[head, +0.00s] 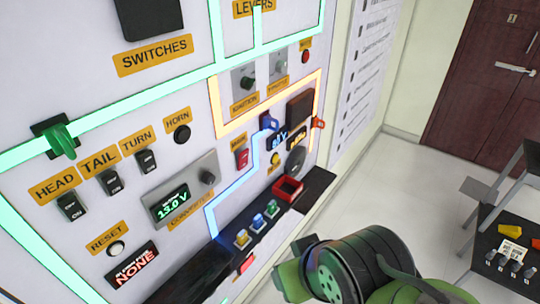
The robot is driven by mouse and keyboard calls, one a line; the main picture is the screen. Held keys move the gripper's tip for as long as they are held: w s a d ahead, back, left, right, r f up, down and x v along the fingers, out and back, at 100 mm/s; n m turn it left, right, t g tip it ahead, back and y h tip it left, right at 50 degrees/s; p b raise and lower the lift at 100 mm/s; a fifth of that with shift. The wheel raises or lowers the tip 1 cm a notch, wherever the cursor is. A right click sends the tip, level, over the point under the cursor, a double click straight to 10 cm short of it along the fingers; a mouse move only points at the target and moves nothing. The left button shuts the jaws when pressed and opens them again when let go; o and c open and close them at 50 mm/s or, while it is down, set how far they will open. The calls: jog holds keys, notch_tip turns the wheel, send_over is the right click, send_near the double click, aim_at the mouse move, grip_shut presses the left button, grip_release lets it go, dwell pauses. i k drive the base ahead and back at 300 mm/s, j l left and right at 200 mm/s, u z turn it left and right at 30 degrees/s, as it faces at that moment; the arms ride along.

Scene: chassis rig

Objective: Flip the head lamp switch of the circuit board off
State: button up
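The circuit board (200,60) is a white upright wall panel on the left of the head view. The head lamp switch (71,206) is a small black rocker under the orange HEAD label (54,188), near the panel's left side. It bears OFF and ON marks; its tilt is too small to tell. The tail switch (110,182) and turn switch (146,161) stand to its right. My green and black arm (345,265) is at the bottom centre-right, well to the right of the head switch. No gripper fingers can be made out.
A converter box (180,190) reading 13.0 V sits right of the switches. A green lever (60,138) is above the HEAD label. A dark ledge (190,272) runs along the panel's bottom. A black table (500,250) stands at right; the floor between is clear.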

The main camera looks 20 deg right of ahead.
aim_at(72, 208)
jog(key=j+u, duration=0.2)
jog(key=u, duration=0.3)
jog(key=j+u, duration=0.25)
jog(key=u, duration=0.25)
jog(key=k, duration=0.05)
